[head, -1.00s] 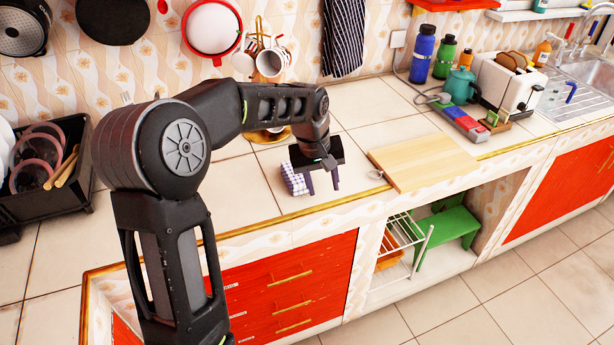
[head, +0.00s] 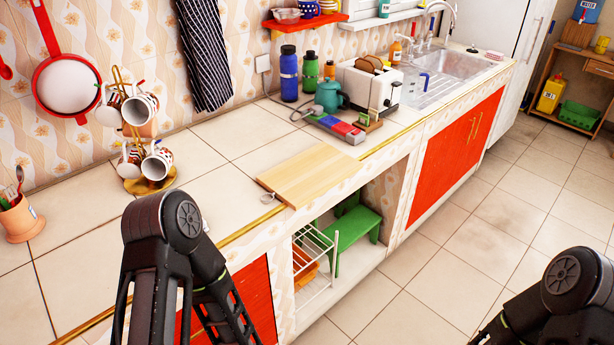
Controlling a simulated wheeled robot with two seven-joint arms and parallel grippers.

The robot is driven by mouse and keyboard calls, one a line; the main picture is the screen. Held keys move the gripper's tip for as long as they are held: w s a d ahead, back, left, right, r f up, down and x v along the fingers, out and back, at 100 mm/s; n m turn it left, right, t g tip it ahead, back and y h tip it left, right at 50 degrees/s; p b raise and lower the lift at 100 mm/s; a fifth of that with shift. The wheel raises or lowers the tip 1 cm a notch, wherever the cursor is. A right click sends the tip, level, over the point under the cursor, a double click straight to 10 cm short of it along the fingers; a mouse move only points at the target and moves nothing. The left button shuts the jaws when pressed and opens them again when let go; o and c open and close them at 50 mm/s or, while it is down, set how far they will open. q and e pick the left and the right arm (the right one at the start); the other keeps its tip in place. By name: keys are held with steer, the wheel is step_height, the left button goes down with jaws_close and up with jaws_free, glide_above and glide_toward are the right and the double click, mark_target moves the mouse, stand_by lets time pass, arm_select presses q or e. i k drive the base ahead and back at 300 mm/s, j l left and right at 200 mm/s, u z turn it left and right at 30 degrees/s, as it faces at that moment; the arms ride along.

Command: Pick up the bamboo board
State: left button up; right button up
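The bamboo board (head: 309,174) is a pale, flat wooden rectangle on the tiled counter. It lies at the counter's front edge, above the open shelf space, with a small metal ring at its left corner. My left arm shows at the lower left, left of the board and apart from it. My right arm shows at the lower right, over the floor, well away from the board. Neither gripper is in the picture, so their fingers cannot be seen.
Behind the board are a red-and-blue box (head: 335,128), a teal kettle (head: 328,96), a toaster (head: 370,92) and bottles (head: 289,74). A mug stand (head: 150,180) stands to the left. A wire rack (head: 316,262) and green stool (head: 352,232) are below. Counter left of the board is clear where visible.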

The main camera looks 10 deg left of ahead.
mark_target(301, 179)
steer(key=u, duration=0.7)
steer(key=i+l+u, duration=0.15)
steer(key=l+u, duration=0.2)
steer(key=i+l+u, duration=0.1)
steer(key=l+u, duration=0.25)
steer(key=l, duration=0.2)
steer(key=l+u, duration=0.35)
steer(key=l, duration=0.15)
steer(key=l+u, duration=0.1)
steer(key=l, duration=1.15)
steer(key=l+u, duration=0.1)
steer(key=l, duration=1.15)
